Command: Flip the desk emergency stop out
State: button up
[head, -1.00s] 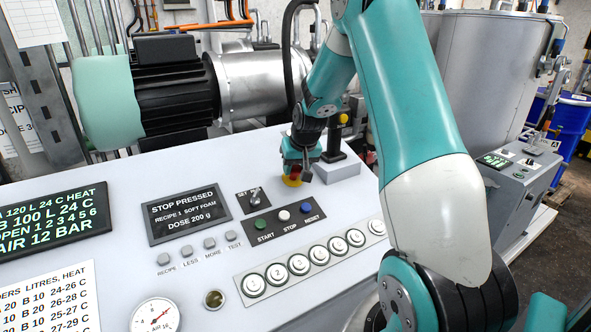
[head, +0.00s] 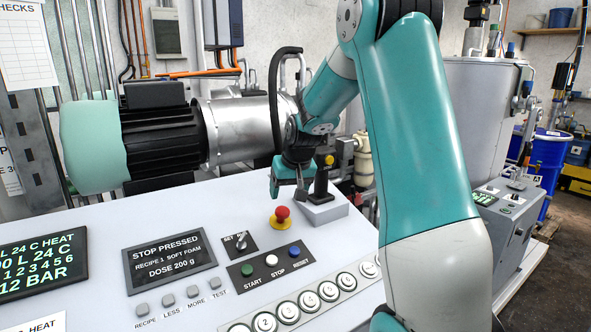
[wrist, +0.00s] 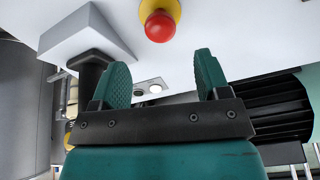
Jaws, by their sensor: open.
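The desk emergency stop (head: 282,213) is a red mushroom button on a yellow base, on the light desk panel right of the display. It also shows in the wrist view (wrist: 159,24) at the top, beyond the fingertips. My gripper (head: 288,192) is above and behind the button in the head view, apart from it. In the wrist view my gripper (wrist: 168,72) has its two green fingers spread, with nothing between them. The display (head: 169,262) reads "STOP PRESSED", recipe 1 soft foam, dose 200 g.
A grey block with a black post and yellow top (head: 322,180) stands close beside my gripper. A key switch (head: 240,241), green, white and blue buttons (head: 271,260) and a row of numbered round buttons (head: 308,301) lie nearer. A large motor (head: 160,135) is behind the desk.

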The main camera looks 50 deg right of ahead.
jog(key=b+v, duration=0.1)
jog(key=v, duration=0.9)
jog(key=shift+b, duration=0.35)
